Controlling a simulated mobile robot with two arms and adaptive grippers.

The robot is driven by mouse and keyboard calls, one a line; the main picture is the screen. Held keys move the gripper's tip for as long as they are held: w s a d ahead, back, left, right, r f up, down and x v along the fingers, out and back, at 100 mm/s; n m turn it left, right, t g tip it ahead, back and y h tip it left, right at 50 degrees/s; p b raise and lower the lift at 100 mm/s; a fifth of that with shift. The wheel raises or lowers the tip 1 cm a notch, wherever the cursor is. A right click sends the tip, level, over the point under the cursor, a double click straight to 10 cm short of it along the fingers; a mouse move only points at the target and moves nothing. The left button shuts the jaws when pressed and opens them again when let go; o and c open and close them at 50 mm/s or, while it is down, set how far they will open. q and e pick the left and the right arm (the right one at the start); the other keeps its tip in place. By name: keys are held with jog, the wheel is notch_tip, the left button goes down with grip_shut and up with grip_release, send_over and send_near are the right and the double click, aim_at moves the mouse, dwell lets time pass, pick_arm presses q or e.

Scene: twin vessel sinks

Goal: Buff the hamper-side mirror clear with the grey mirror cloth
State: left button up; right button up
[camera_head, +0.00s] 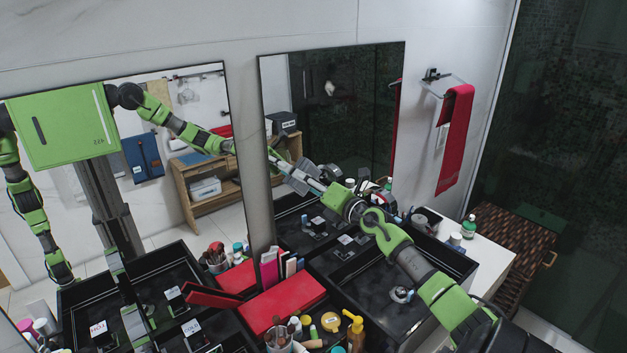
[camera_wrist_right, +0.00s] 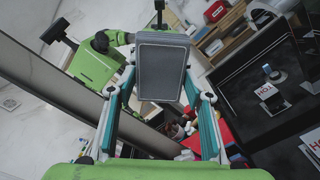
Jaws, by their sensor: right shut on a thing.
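The hamper-side mirror (camera_head: 345,95) is the right one of two tall wall mirrors. It reflects dark tiles, and I cannot make out any haze on it. My right gripper (camera_head: 303,178) is in front of its lower left part. In the right wrist view the gripper (camera_wrist_right: 160,85) is shut on the grey mirror cloth (camera_wrist_right: 161,72), which shows as a flat, dark grey rectangle with a paler edge. Whether the cloth touches the glass I cannot tell. My left gripper does not show directly; the left mirror (camera_head: 185,95) reflects parts of my body.
Black basins (camera_head: 370,280) stand below the mirrors. A red box (camera_head: 280,303), brushes and several bottles stand between them. A red towel (camera_head: 456,135) hangs on the right wall. A woven hamper (camera_head: 515,245) stands at the far right beside the white counter (camera_head: 485,255).

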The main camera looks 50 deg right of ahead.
aim_at(283, 185)
jog(key=shift+w+a+r, duration=0.1)
jog(key=shift+w+a, duration=0.1)
jog(key=shift+a, duration=1.35)
jog(key=shift+w+a+r, duration=0.1)
jog(key=shift+w+a, duration=0.05)
jog(key=shift+a, duration=1.4)
jog(key=shift+f, duration=0.1)
jog(key=shift+s+a+f, duration=0.1)
jog(key=shift+s, duration=0.35)
jog(key=shift+s+a, duration=0.2)
jog(key=shift+s, duration=2.2)
jog(key=shift+s, duration=0.1)
jog(key=s, duration=0.3)
jog(key=shift+a+r, duration=0.15)
jog(key=shift+r, duration=0.1)
jog(key=shift+w+f, duration=0.1)
jog(key=shift+w, duration=0.05)
